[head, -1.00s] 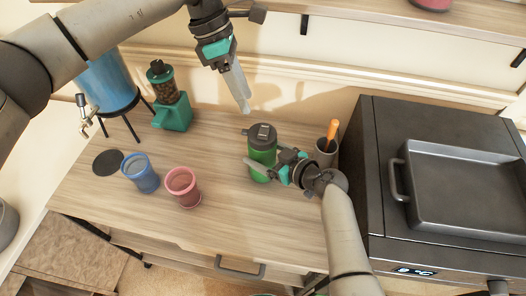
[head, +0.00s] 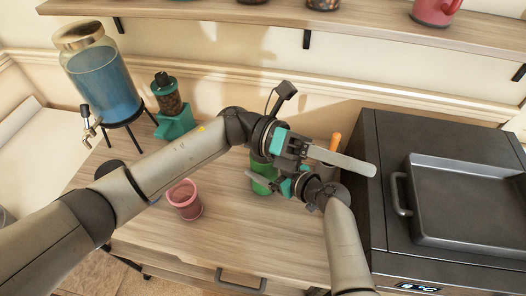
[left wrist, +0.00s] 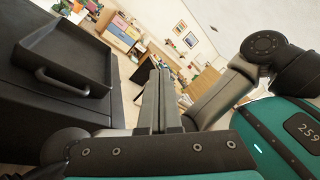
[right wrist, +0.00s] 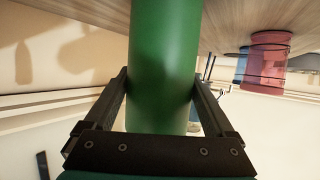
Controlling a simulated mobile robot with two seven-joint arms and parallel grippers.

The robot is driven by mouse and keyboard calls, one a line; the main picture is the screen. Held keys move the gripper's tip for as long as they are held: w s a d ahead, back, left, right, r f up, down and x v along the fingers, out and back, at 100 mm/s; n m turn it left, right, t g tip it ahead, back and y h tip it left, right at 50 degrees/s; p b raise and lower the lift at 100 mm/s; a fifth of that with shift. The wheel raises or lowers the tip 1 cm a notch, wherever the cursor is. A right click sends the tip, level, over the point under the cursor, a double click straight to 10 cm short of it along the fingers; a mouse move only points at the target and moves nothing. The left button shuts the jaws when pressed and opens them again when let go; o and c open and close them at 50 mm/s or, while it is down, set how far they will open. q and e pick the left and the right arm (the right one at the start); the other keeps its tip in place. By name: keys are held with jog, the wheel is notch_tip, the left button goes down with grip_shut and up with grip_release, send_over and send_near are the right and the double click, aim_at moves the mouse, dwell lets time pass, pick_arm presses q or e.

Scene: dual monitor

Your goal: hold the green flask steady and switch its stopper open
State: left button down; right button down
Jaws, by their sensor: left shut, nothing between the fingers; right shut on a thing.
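The green flask (head: 264,180) stands on the wooden counter. Its stopper is hidden in the head view behind my left gripper and wrist. My right gripper (head: 262,181) is shut around the flask's body; in the right wrist view (right wrist: 163,95) its two fingers sit on either side of the green flask (right wrist: 165,50). My left gripper (head: 345,162) is shut and empty, above the flask, with its fingers pointing right past it. In the left wrist view the shut fingers (left wrist: 160,85) show no flask.
A dark oven with a tray (head: 465,200) stands right of the flask. A cup with an orange handle (head: 335,142) is close behind my left fingers. A pink cup (head: 185,198) stands left on the counter. A blue dispenser (head: 103,85) and green grinder (head: 172,107) are at the back left.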

pick_arm(q)
jog(key=w+a+r+n+t+h, duration=0.15)
jog(key=n+t+h, duration=0.25)
jog(key=n+t, duration=0.75)
jog(key=w+a+r+n+t+h, duration=0.1)
jog(key=w+a+n+t+h, duration=0.2)
jog(key=n+t, duration=0.85)
jog(key=a+f+n+t+y, duration=0.3)
jog(key=a+f+n+y, duration=0.2)
jog(key=n+y, duration=0.5)
jog(key=a+f+n+t+y, duration=0.3)
jog(key=f+n+y, duration=0.6)
jog(key=n, duration=0.6)
jog(key=a+y, duration=0.1)
jog(key=a, duration=0.1)
jog(key=shift+s+a+f, duration=0.25)
jog(key=shift+a+f, duration=0.1)
jog(key=shift+f, duration=0.05)
